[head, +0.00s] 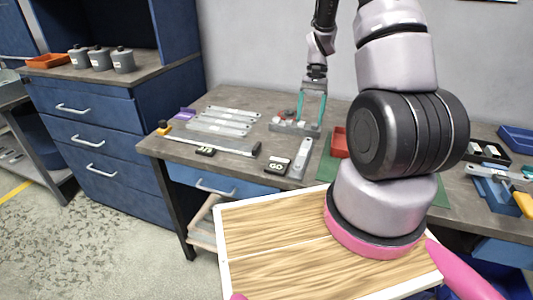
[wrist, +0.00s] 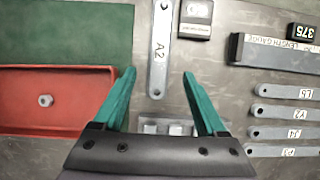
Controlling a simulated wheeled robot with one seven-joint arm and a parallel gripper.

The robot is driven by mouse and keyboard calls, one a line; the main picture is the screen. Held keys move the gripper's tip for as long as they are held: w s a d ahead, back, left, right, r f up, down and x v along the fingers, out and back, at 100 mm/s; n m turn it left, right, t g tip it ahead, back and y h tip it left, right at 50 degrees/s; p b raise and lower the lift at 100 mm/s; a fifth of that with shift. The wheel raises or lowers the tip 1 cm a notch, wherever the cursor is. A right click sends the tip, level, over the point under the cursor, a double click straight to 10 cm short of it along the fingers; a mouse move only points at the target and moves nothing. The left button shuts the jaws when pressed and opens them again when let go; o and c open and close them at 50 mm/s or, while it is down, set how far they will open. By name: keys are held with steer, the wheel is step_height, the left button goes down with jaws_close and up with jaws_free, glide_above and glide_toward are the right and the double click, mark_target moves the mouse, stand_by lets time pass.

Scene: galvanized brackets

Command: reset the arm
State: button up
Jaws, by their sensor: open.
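My gripper (head: 311,108) has teal fingers and hangs over the grey workbench (head: 225,98). In the wrist view the two fingers (wrist: 160,78) are spread apart with nothing held between them. A galvanized bracket marked A2 (wrist: 160,48) lies on the bench beyond the fingertips; in the head view this bracket (head: 301,158) lies near the front edge. Small grey metal pieces (wrist: 165,127) sit below the gripper, partly hidden by its body. My arm fills the right of the head view and hides part of the bench.
A red tray (wrist: 55,108) holding a nut stands beside a green mat (wrist: 70,32). Several labelled brackets (wrist: 285,112) lie by a length gauge (wrist: 275,52). A GO block (head: 277,165) is near the front edge. Blue drawers (head: 95,140) stand at left.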

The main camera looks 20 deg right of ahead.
steer(key=s+a+r+n+t, duration=0.1)
steer(key=s+a+r+t, duration=0.15)
steer(key=r, duration=0.75)
steer(key=s+a+r+t, duration=0.1)
steer(key=a+r+t, duration=0.2)
steer(key=r, duration=0.7)
steer(key=s+a+r+t, duration=0.2)
steer(key=s+r, duration=0.4)
steer(key=s, duration=0.1)
steer(key=s+a+r+n+t, duration=0.1)
steer(key=s+a+r+t, duration=0.1)
steer(key=s+r, duration=0.5)
steer(key=shift+s+n+t+h, duration=0.3)
steer(key=shift+s+t, duration=0.1)
steer(key=shift+t, duration=0.35)
stand_by(0.3)
